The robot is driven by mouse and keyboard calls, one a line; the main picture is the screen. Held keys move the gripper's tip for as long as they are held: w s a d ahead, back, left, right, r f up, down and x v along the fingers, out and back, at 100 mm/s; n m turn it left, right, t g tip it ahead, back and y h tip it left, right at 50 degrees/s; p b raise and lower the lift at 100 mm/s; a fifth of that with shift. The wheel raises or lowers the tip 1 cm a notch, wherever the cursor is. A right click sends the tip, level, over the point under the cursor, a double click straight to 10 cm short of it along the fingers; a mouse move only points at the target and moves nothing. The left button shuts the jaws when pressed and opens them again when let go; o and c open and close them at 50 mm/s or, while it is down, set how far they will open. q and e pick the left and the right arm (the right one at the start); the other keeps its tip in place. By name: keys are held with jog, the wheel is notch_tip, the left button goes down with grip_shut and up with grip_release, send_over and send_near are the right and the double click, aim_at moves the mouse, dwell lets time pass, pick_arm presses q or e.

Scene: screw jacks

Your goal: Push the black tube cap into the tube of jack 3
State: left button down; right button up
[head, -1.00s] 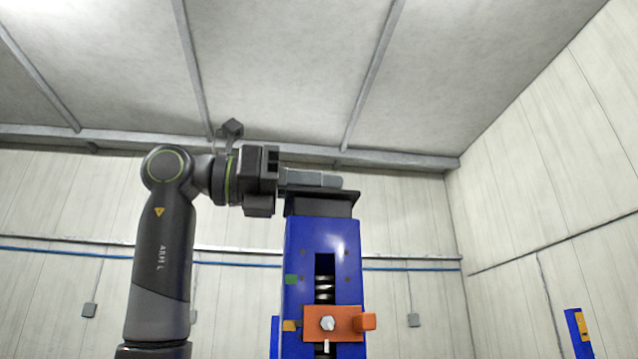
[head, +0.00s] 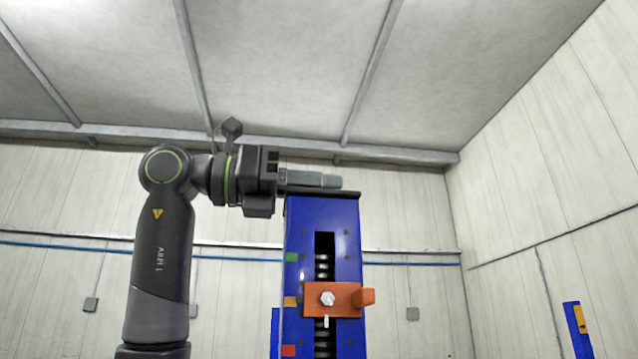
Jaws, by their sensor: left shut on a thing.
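The blue jack (head: 345,235) stands upright at the middle, with a screw in its front slot. I see no number on it. Only a thin dark edge of the black tube cap (head: 345,194) shows, level along the top of the tube, with almost no gap below it. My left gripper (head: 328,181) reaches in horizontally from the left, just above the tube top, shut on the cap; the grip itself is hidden. My right gripper is not in view.
An orange carriage (head: 345,300) with a bolt sits on the jack's front. Green, orange and red marks run down its left edge. Another blue post (head: 577,330) stands at the far lower right. The space right of the jack is clear.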

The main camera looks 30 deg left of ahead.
pick_arm(q)
jog(key=shift+f, duration=0.15)
jog(key=c, duration=1.3)
grip_release()
jog(key=b+v, duration=0.2)
jog(key=v, duration=1.5)
jog(key=shift+s+a, duration=0.2)
